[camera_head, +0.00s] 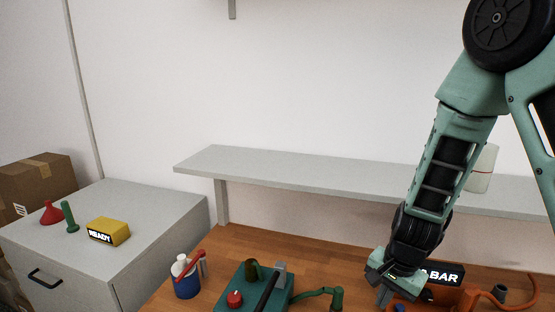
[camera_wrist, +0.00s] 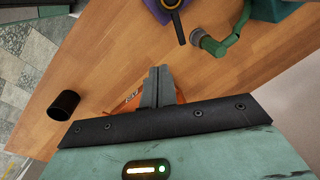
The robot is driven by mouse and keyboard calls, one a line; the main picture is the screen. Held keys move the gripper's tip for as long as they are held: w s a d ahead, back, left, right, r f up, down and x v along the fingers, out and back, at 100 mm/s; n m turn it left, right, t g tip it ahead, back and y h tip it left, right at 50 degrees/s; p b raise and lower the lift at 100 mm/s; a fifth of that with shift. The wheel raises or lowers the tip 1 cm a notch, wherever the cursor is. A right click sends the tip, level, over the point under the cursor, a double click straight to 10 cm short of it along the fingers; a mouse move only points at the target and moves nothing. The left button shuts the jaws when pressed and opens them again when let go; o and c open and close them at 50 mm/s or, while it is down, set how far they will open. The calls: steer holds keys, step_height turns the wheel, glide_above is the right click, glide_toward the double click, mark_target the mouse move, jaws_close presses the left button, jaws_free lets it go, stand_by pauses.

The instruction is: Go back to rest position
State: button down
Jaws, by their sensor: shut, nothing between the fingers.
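A bit of orange (camera_wrist: 130,102) shows beside and behind the fingers. I cannot tell in the head view whether the fingers touch the orange device.
A teal press (camera_head: 250,298) with a red knob and a blue-and-white bottle (camera_head: 186,276) stand left of my arm. A grey shelf (camera_head: 290,172) runs behind. A black cup (camera_wrist: 64,104) stands near the table edge.

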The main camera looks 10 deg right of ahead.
steer(key=s+a+r+n+y+b, duration=0.1)
steer(key=s+a+n+b, duration=0.1)
steer(key=a+n, duration=0.3)
steer(key=s+a+r+n+y+b, duration=0.1)
steer(key=s+a+n+b, duration=0.15)
steer(key=a, duration=0.45)
steer(key=s+a+r+n+h+b, duration=0.1)
steer(key=s+a+n+b, duration=0.1)
steer(key=s+n, duration=0.3)
steer(key=s+a+r+n+g+h+b, duration=0.1)
steer(key=s+a+n, duration=0.3)
steer(key=s, duration=0.5)
steer(key=shift+r+n+b, duration=0.55)
steer(key=shift+r+n, duration=0.05)
steer(key=shift+n, duration=0.65)
steer(key=shift+w, duration=0.1)
